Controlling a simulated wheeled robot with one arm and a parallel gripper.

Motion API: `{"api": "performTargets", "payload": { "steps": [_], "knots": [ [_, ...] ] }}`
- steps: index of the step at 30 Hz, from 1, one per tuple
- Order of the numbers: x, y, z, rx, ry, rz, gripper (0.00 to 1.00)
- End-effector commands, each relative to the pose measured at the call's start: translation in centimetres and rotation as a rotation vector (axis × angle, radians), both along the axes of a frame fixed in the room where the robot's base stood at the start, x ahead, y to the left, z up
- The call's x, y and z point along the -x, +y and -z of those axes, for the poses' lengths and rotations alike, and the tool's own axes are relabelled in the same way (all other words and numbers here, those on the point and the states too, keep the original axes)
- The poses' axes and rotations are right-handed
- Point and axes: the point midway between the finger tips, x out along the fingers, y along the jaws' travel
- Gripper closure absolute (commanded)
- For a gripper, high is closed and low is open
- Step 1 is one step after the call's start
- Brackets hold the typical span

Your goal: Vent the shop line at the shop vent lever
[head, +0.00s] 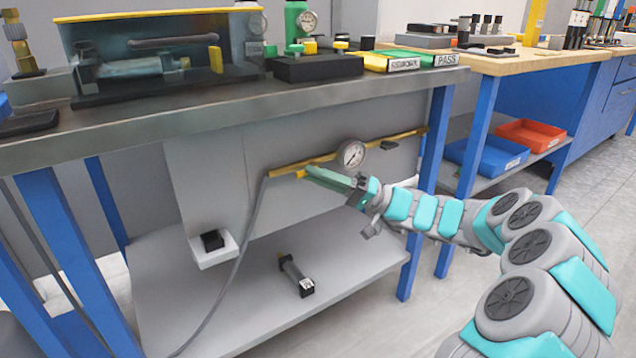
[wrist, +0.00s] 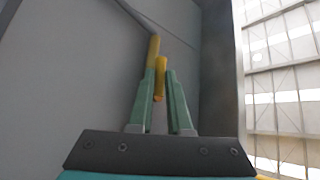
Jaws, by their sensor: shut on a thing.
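The yellow shop line (head: 397,138) runs along the grey panel under the workbench, with a round dial gauge (head: 352,153) on it. A short yellow lever (wrist: 160,65), which I take to be the shop vent lever, sits beside the yellow pipe (wrist: 153,50) in the wrist view. My gripper (head: 312,171) reaches in from the right, just below and left of the gauge. Its green fingers are shut on the lever, which shows between the tips in the wrist view. The fingers hide part of the lever and the fitting in the head view.
The bench top (head: 200,112) overhangs the line, and blue legs (head: 425,200) stand at its sides. A grey hose (head: 243,250) hangs from the line's left end. The lower shelf (head: 350,250) holds a small dark cylinder (head: 296,275). Blue (head: 487,157) and red (head: 530,136) bins stand right.

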Motion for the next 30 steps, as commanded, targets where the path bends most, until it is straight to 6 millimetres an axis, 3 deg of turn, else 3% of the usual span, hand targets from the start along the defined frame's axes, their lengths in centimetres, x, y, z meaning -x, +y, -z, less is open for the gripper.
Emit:
{"api": "performTargets", "payload": {
  "steps": [21, 22, 30],
  "knots": [
    [0.0, 0.07, -0.02, -0.072, 0.051, 0.001, 1.0],
    [0.0, 0.06, -0.01, -0.071, 0.051, 0.002, 0.8],
    [0.01, 0.06, -0.05, -0.072, 0.051, 0.001, 0.53]
  ]
}}
